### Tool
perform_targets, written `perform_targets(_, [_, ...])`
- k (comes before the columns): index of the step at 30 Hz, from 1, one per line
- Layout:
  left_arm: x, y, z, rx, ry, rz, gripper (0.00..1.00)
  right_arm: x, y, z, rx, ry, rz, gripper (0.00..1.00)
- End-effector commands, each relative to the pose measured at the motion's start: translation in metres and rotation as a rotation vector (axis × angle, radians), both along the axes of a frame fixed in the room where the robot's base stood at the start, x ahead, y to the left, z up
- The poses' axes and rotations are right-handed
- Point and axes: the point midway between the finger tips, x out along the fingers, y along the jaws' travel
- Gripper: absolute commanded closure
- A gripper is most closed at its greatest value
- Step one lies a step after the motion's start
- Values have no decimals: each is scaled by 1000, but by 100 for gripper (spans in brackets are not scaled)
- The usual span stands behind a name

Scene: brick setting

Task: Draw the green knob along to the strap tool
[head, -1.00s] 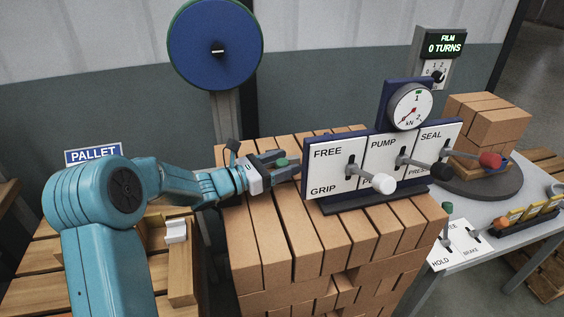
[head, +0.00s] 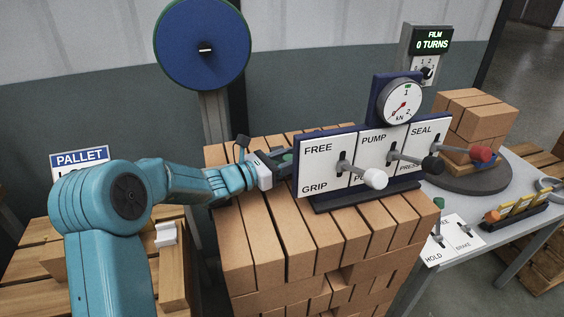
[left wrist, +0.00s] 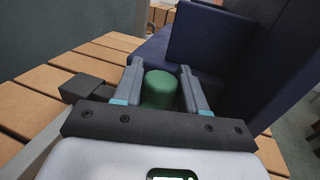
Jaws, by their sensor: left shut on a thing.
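The green knob (left wrist: 160,90) stands between the two fingers of my left gripper (left wrist: 160,88) in the left wrist view, and the gripper is shut on it. In the head view my left gripper (head: 287,160) is at the left end of the strap tool (head: 362,207), low over the brick stack; its fingertips are partly hidden by the tool's panel. The strap tool is a dark blue unit with white FREE/GRIP, PUMP and SEAL plates, levers and a round gauge (head: 401,104). In the left wrist view its blue body (left wrist: 213,45) rises just beyond the fingers. My right gripper is not in view.
The tool stands on a tall brick stack (head: 262,235). A blue reel (head: 203,45) is behind.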

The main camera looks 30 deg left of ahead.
Motion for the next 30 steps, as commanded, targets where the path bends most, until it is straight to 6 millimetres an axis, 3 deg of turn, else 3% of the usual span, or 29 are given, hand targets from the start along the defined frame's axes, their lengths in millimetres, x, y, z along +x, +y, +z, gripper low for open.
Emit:
perform_targets(4, [0, 0, 3, -2, -6, -1, 100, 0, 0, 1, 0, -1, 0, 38])
perform_targets(5, [0, 0, 3, -2, -6, -2, 52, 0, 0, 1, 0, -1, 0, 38])
perform_targets(6, [0, -1, 3, -2, -6, -2, 39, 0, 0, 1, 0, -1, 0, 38])
perform_targets(15, [-1, 1, 1, 0, -3, -1, 38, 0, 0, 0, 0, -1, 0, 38])
perform_targets(19, [-13, 7, 1, 0, -2, 2, 38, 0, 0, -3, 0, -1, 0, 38])
perform_targets(30, [-98, 48, 0, 1, -4, 5, 38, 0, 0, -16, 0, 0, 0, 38])
